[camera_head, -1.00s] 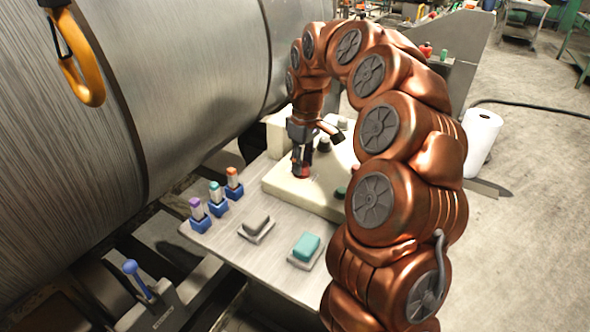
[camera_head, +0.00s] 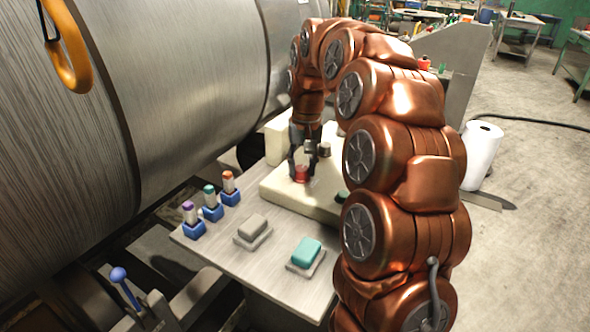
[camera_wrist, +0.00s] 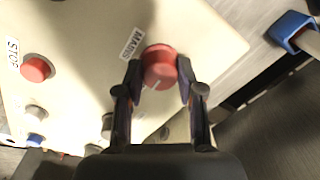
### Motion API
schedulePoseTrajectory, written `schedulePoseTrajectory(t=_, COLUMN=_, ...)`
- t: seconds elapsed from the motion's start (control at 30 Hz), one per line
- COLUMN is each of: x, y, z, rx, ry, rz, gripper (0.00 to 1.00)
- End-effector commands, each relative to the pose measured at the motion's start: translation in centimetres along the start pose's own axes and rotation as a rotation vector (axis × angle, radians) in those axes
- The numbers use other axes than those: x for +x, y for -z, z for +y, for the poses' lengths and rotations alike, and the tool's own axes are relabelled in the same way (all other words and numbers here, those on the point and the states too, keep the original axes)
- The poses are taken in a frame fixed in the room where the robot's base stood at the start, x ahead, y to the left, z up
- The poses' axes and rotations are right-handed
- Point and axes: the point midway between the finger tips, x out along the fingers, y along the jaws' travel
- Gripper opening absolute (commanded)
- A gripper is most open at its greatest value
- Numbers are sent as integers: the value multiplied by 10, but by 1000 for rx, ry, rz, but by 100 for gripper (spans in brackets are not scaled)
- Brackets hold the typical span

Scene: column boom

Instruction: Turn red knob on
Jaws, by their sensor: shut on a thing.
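The red knob (camera_wrist: 160,66) sits on a cream control panel (camera_wrist: 75,20), beside a label reading MAINS. A white mark shows on its face, pointing to the lower left in the wrist view. My gripper (camera_wrist: 159,75) is shut on the red knob, with one finger on each side of it. In the head view my gripper (camera_head: 302,170) points down over the panel, with the red knob (camera_head: 301,174) between the fingers.
A red STOP button (camera_wrist: 36,68) and several grey and blue buttons are on the same panel. Three marker-like items in blue holders (camera_head: 212,205), a grey block (camera_head: 253,227) and a teal block (camera_head: 306,250) stand on the table. A large metal cylinder (camera_head: 190,80) is at the left.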

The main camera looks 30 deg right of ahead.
Motion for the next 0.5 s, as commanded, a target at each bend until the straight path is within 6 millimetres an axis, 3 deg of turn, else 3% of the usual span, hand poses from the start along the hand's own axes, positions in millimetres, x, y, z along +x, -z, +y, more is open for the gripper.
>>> schedulePoseTrajectory(t=0.5, x=0, y=-1, z=-1, rx=74, ry=2, rz=0, gripper=3)
